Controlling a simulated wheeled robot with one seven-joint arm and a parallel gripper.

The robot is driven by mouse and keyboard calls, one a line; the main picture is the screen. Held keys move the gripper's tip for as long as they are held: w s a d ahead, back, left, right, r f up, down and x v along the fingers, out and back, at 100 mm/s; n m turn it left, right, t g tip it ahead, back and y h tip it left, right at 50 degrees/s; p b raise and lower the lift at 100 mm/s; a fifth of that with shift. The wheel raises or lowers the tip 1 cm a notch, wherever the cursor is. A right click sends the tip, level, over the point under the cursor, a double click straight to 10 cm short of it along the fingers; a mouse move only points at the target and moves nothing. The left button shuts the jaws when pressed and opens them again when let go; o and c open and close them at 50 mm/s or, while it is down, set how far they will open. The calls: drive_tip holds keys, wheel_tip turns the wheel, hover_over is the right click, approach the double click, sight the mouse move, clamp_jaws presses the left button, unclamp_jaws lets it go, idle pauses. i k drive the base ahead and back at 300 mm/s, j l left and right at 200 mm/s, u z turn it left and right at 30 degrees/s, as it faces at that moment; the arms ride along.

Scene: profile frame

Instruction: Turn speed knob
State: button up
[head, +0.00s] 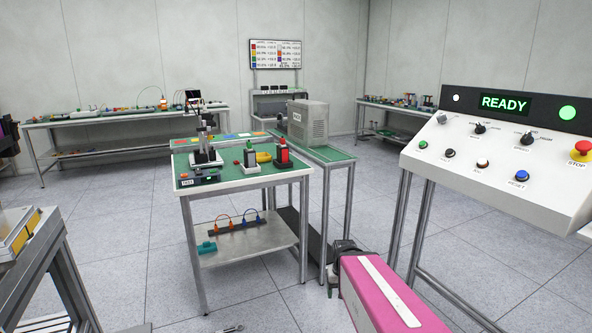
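The sloped white control panel (488,165) stands at the right. Its upper row has two black knobs. The right one, the speed knob (527,138), has a small label below that seems to read SPEED. The left black knob (480,128) has a label too small to read surely. The exact pointer settings are too small to tell. My pink arm link with a white stripe reaches in from the bottom, left of the panel. A dark end part (345,252) shows at its far tip, apart from the panel. I cannot make out fingers there.
The panel also has a green READY display (504,103), a red STOP button (581,150), a blue button (521,175) and other small buttons. A green-topped workbench (232,182) stands left of my arm. A grey machine (308,122) sits behind it. Floor shows between bench and panel.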

sight(527, 139)
drive_tip(key=z, duration=1.35)
